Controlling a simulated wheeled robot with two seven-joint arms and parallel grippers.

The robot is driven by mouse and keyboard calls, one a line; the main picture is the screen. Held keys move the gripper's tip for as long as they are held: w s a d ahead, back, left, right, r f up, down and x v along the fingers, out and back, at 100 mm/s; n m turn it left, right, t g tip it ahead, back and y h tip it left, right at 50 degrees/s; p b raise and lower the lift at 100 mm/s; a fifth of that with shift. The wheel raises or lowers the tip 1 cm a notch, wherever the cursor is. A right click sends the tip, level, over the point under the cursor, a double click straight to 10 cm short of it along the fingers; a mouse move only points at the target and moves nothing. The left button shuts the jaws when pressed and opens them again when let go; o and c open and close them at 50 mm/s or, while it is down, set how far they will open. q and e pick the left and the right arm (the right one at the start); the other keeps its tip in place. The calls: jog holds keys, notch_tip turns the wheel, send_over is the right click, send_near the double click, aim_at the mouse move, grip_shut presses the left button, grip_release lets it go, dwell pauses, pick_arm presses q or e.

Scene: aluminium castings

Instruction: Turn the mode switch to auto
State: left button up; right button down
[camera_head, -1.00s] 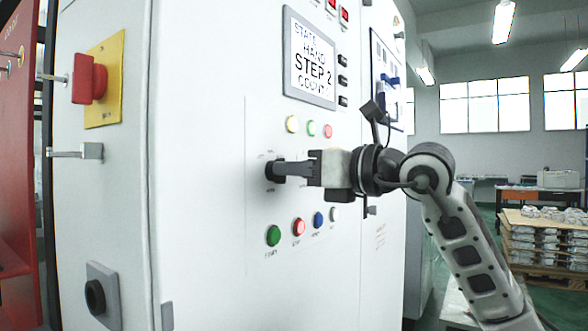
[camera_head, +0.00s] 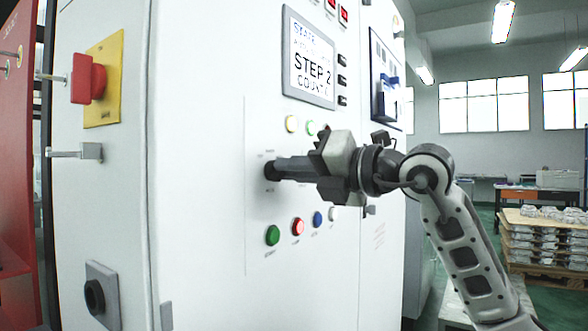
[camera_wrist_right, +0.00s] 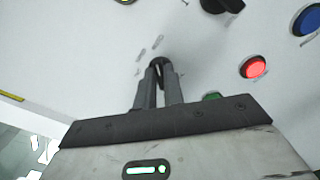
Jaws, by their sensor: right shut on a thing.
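The mode switch (camera_head: 269,171) is a black knob on the white cabinet front, between the upper and lower button rows. My right gripper (camera_head: 279,169) is shut on it, reaching in from the right with its body rolled at a slant. In the right wrist view the two fingers (camera_wrist_right: 159,84) close around the black knob (camera_wrist_right: 159,62), which they largely hide. The small position labels around it are too blurred to read. The display (camera_head: 310,62) shows STEP 2 and a count line; its second line is faint and unreadable. My left gripper is not in view.
Green (camera_head: 272,236), red (camera_head: 298,226) and blue (camera_head: 317,219) buttons sit just below the gripper. A red rotary handle (camera_head: 88,78) on a yellow plate sticks out at left. A loaded pallet (camera_head: 545,262) stands far right.

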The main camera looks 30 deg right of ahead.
jog(key=shift+m, duration=0.4)
jog(key=c, duration=1.5)
grip_release()
